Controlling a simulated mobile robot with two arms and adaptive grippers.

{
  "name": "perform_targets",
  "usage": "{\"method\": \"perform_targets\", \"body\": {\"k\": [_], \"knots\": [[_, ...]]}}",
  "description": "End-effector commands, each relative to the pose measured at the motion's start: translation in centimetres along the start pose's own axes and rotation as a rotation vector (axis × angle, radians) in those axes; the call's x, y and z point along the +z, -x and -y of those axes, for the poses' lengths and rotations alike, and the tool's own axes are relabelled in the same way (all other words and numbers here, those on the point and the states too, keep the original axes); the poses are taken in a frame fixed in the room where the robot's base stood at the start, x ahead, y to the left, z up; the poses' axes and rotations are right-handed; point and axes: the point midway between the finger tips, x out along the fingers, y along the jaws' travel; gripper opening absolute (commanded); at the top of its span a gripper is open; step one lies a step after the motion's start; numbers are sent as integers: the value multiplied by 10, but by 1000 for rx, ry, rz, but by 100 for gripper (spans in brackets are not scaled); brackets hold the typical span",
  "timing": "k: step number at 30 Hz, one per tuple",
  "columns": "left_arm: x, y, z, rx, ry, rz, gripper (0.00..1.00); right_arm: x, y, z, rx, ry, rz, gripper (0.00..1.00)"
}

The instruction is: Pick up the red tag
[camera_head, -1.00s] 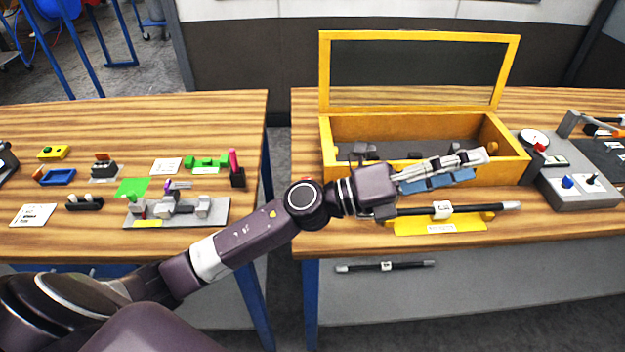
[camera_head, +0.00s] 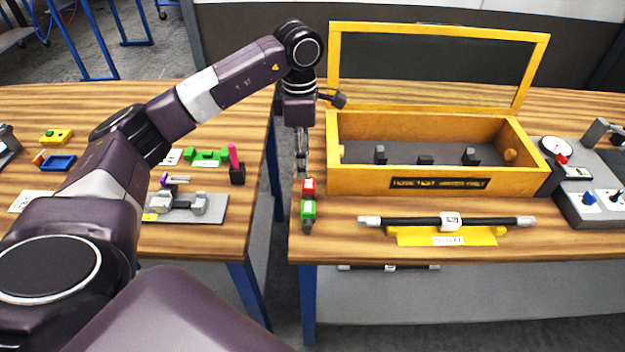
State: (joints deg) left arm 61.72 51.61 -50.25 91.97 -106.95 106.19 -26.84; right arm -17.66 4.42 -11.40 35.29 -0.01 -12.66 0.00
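The red tag (camera_head: 308,187) is a small red block with a pale top mark, near the left edge of the right table. It sits just behind a green tag (camera_head: 308,208) on a dark piece. My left gripper (camera_head: 302,166) points down just behind the red tag, its fingers seen edge-on as a narrow strip. I cannot tell whether the fingers touch the tag or how far apart they are. My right gripper is not in view.
An open yellow box (camera_head: 425,182) stands right of the tags. A black bar (camera_head: 400,221) rests on a yellow stand (camera_head: 490,237) in front of it. A grey control panel (camera_head: 590,208) is at the far right. A gap separates the two tables.

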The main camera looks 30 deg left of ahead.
Motion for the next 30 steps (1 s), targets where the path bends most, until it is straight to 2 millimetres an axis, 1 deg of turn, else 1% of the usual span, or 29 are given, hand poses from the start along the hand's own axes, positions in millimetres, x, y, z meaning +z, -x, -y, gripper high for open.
{"method": "perform_targets", "body": {"k": [3,9,11,14,16,18,21,23,29,30], "knots": [[-4,-4,-1,1,4,-15,49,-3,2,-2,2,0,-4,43],[-4,-25,1,-2,3,-15,49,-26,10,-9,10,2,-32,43],[-3,-30,2,-2,3,-15,49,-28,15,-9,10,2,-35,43],[0,-42,6,-4,3,-16,49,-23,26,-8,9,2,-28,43],[2,-52,8,-5,3,-15,49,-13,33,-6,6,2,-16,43],[2,-63,8,-3,5,-14,49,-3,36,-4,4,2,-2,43],[2,-73,7,-1,4,-12,49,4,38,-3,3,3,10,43],[2,-77,7,0,5,-12,49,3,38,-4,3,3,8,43],[2,-78,6,1,4,-11,49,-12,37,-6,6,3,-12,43],[2,-78,6,1,4,-11,46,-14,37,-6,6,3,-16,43]]}}
